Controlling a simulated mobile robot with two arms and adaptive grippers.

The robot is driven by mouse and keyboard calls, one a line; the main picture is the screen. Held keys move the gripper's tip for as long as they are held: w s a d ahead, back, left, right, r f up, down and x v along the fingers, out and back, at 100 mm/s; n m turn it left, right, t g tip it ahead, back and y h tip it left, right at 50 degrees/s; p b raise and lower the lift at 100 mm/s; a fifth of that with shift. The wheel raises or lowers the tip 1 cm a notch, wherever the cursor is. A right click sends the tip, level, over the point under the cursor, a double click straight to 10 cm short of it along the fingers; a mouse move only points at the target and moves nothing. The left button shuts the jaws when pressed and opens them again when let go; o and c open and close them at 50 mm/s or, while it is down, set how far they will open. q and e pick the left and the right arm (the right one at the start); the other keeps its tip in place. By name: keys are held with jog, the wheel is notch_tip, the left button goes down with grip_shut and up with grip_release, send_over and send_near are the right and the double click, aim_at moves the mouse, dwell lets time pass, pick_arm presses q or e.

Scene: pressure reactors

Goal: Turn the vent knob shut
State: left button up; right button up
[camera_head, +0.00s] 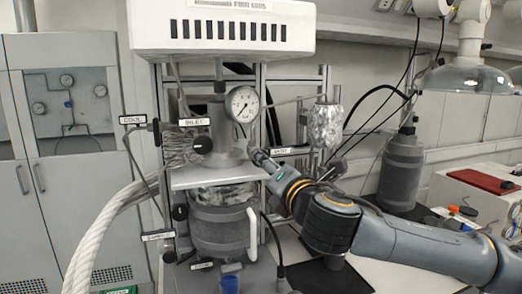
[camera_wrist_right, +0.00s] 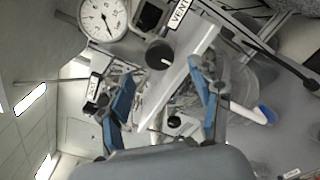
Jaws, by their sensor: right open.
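The vent knob (camera_wrist_right: 159,54) is a round black knob near the VENT label (camera_wrist_right: 181,14) in the right wrist view. My right gripper (camera_wrist_right: 160,70) is open, with its two blue-padded fingers apart on either side of the line to the knob. The knob shows just beyond the fingertips; I cannot tell whether they touch it. In the head view my right arm reaches in from the right, and its gripper (camera_head: 257,158) is at the reactor head beside a white label (camera_head: 281,151). The vent knob is not clearly visible there. My left gripper is not in view.
The pressure gauge (camera_head: 242,104) stands close above my right gripper and also shows in the wrist view (camera_wrist_right: 103,18). Another black knob (camera_head: 202,145) is left of the gripper. A grey reactor vessel (camera_head: 218,228) hangs below. A foil-wrapped cylinder (camera_head: 325,125) stands to the right.

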jog(key=shift+p+x, duration=1.3)
jog(key=shift+x, duration=2.25)
jog(key=shift+s+f, duration=0.1)
jog(key=shift+c, duration=0.2)
jog(key=c, duration=1.1)
